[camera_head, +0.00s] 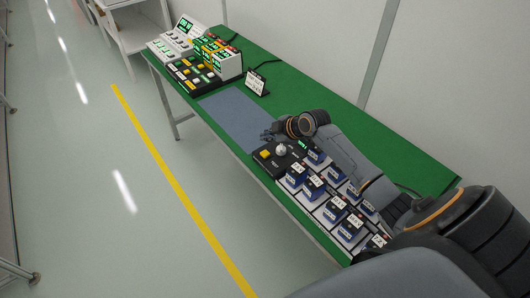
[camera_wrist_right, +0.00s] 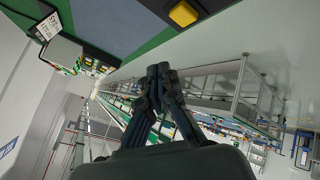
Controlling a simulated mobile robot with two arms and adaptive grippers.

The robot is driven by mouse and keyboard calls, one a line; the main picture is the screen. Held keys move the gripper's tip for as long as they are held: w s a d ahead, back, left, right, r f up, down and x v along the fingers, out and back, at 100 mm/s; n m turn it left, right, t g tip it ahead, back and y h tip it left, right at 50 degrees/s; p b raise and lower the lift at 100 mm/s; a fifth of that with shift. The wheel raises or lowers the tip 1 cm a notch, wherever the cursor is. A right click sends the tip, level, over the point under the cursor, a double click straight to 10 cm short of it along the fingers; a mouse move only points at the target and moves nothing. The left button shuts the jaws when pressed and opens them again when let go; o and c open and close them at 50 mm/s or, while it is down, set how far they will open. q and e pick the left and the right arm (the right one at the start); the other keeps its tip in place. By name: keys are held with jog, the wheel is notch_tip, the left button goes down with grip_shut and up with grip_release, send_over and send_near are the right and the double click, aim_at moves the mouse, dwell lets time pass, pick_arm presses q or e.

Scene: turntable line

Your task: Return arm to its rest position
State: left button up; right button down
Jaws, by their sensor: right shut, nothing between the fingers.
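My right arm reaches in from the lower right of the head view, over the green table (camera_head: 345,110). My right gripper (camera_head: 268,134) is at the end of it, close to the black box with a yellow button and a white knob (camera_head: 281,151). In the right wrist view the right gripper (camera_wrist_right: 158,70) has its fingers together, with nothing between them. The yellow button (camera_wrist_right: 183,13) shows at the top of that view. My left gripper is not in view.
A grey-blue mat (camera_head: 237,118) lies bare on the table. Several blue boxes (camera_head: 313,187) stand in rows under and beside my right arm. Control panels (camera_head: 201,62) and a small sign (camera_head: 256,84) stand at the far end. The floor (camera_head: 100,180) at left is clear.

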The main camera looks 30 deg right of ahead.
dwell(0.4)
jog(key=s+a+f+m+g, duration=0.1)
jog(key=s+a+f+g, duration=0.15)
jog(key=s+a, duration=0.4)
jog(key=s+a+f+m+g, duration=0.1)
jog(key=s+a+f, duration=0.3)
jog(key=s+a, duration=0.3)
jog(key=s+a+r+m+g+h, duration=0.15)
jog(key=s+m, duration=0.25)
jog(key=s, duration=0.6)
jog(key=s+a+r+m+h, duration=0.1)
jog(key=s+a+r+m, duration=0.2)
jog(key=s, duration=0.7)
notch_tip(320, 180, down, 28)
jog(key=s+m+g+b, duration=0.1)
jog(key=g+b, duration=0.1)
jog(key=s+d+f+b, duration=0.1)
jog(key=s+f, duration=0.7)
jog(key=f, duration=0.1)
jog(key=s+d+f+b, duration=0.1)
jog(key=s+d+f, duration=0.1)
jog(key=s+f, duration=0.7)
jog(key=shift+s+d+f+g, duration=0.2)
jog(key=shift+d+f+g, duration=0.1)
jog(key=shift+f+g, duration=0.1)
